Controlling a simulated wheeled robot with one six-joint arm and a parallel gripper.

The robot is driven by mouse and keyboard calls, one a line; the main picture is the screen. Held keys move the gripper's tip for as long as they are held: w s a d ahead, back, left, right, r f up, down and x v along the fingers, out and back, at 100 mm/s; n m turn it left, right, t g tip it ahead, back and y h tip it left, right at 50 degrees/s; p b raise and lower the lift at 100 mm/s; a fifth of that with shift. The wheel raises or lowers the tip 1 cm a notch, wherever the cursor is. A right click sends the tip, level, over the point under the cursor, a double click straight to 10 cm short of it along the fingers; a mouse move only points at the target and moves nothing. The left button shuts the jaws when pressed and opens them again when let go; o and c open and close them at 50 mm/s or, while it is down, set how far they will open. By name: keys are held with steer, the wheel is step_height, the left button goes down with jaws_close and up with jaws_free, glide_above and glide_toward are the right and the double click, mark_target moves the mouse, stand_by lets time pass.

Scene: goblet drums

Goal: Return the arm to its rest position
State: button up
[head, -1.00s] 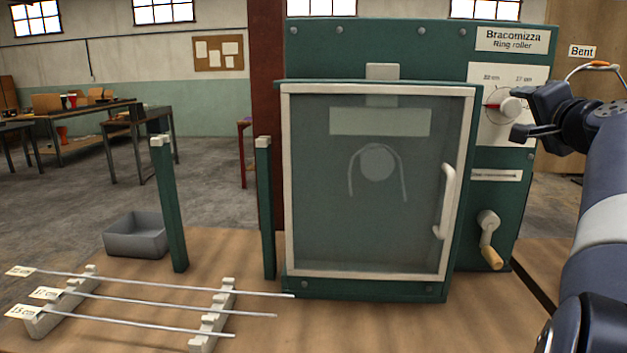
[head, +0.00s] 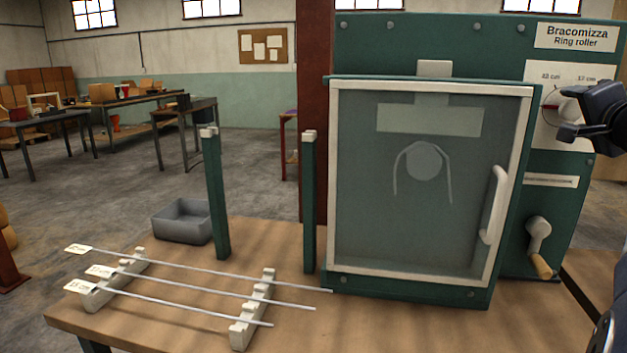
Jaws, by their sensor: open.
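My gripper (head: 566,115) is at the right edge of the head view, open and empty. Its fingers are in front of the selector dial (head: 568,109) on the teal ring roller (head: 440,52); I cannot tell whether they touch it. Most of my arm is cut off by the right edge. The roller's glazed door (head: 420,230) is shut, with a white handle (head: 494,205). Behind the glass a bent rod (head: 396,178) arches over a round roller (head: 423,161). A crank (head: 539,245) is below the dial.
Several thin rods (head: 200,305) lie across two notched rests (head: 250,315) at the front left of the bench. Two teal posts (head: 216,200) (head: 308,205) stand left of the roller. A grey bin (head: 182,222) sits behind the rods.

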steer(key=b+v, duration=0.1)
steer(key=v, duration=0.9)
steer(key=p+x, duration=0.1)
steer(key=x, duration=1)
steer(key=shift+w+r, duration=0.1)
steer(key=shift+w+d+r+m+p, duration=0.15)
steer(key=shift+m+p, duration=0.25)
steer(key=shift+p, duration=0.4)
steer(key=shift+s+m+p, duration=0.25)
steer(key=shift+m+p, duration=0.65)
steer(key=shift+m, duration=0.3)
steer(key=m+p, duration=0.5)
steer(key=m, duration=0.1)
steer(key=shift+m+p, duration=0.35)
steer(key=shift+m, duration=0.05)
steer(key=m+p, duration=0.7)
steer(key=p, duration=0.1)
steer(key=shift+m, duration=0.3)
steer(key=m+p, duration=0.3)
steer(key=p, duration=0.2)
steer(key=shift+w+m, duration=0.1)
steer(key=shift+m, duration=0.3)
steer(key=shift+a+f+m+p, duration=0.2)
steer(key=shift+f+m+p, duration=0.1)
steer(key=shift+m+p, duration=0.15)
